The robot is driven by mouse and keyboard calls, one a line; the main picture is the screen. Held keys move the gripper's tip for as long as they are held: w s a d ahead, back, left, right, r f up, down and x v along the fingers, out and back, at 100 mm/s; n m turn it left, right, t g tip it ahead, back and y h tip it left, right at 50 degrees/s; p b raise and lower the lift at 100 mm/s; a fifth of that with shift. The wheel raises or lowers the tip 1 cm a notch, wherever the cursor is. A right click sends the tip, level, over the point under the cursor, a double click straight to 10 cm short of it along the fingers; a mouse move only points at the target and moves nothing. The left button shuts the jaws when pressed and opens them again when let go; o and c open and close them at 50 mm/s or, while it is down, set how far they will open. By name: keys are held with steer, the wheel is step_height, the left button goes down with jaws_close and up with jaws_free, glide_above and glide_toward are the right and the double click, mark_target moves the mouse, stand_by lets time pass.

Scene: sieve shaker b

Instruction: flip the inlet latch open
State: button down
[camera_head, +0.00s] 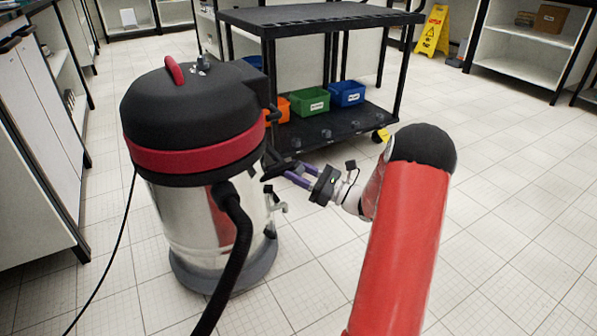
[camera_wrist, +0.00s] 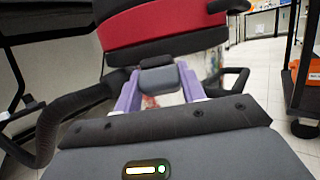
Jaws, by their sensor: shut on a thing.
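The vacuum (camera_head: 205,165) has a black and red head on a shiny steel drum, and it stands left of my arm. My gripper (camera_head: 287,172) reaches its right side with purple fingers. In the wrist view my gripper (camera_wrist: 160,88) has its fingers on both sides of a small dark grey block (camera_wrist: 160,77), just below the red band (camera_wrist: 160,25). The block looks like the inlet latch, and my gripper is shut on it. How far it is turned is hard to tell. In the head view the block is mostly hidden among dark parts at the fingertips.
A black hose (camera_head: 237,235) curves down the drum's front. A black cart (camera_head: 335,125) with orange, green (camera_head: 309,101) and blue bins (camera_head: 346,93) stands behind. A yellow floor sign (camera_head: 433,32) is at the back. Open floor lies to the right.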

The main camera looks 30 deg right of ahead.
steer(key=shift+f, duration=0.15)
steer(key=c, duration=0.8)
jaws_free()
steer(key=shift+c, duration=0.2)
steer(key=v, duration=0.7)
steer(key=shift+s+d, duration=0.25)
